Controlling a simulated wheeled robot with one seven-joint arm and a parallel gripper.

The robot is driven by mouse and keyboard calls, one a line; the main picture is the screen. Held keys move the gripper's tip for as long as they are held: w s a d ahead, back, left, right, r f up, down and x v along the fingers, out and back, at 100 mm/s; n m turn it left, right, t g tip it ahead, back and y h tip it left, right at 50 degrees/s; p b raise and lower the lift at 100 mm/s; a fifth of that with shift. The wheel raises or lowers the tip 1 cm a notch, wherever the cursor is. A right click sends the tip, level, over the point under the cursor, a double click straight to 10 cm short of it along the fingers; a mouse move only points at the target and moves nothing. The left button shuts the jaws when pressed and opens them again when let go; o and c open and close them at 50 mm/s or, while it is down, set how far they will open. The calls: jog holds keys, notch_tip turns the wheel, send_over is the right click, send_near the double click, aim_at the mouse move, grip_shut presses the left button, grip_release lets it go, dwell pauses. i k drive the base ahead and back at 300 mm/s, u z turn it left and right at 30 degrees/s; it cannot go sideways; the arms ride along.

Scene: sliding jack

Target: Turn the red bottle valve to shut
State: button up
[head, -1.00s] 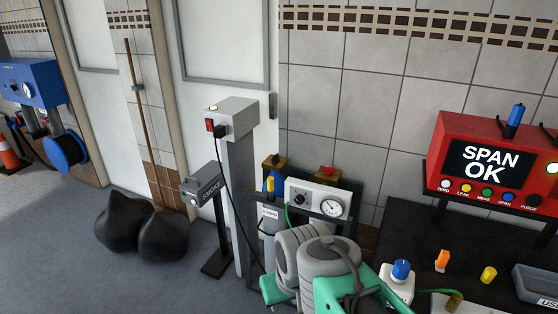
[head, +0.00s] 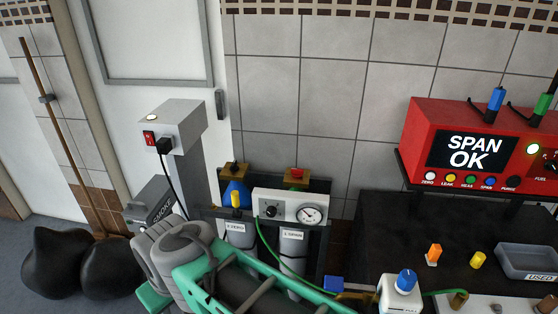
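The red bottle valve (head: 297,172) is a small red knob on a brass block, on top of the right-hand grey bottle (head: 292,247) in the rack. A white regulator panel (head: 288,207) with a dial and a round gauge sits in front, just below the valve. The other bottle (head: 240,236) stands to its left, under a brass block with a dark knob (head: 234,166). My green and grey arm crosses the bottom of the head view, in front of the bottles' lower parts. My gripper is not visible, so its state does not show.
A grey post (head: 185,165) with a red switch stands left of the bottles. A green hose runs from the regulator. Black sacks (head: 70,265) lie at left.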

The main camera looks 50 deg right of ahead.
aim_at(296, 173)
jog(key=z, duration=0.35)
jog(key=i, duration=0.85)
jog(key=z, duration=0.85)
jog(key=i, duration=0.3)
jog(key=z, duration=0.3)
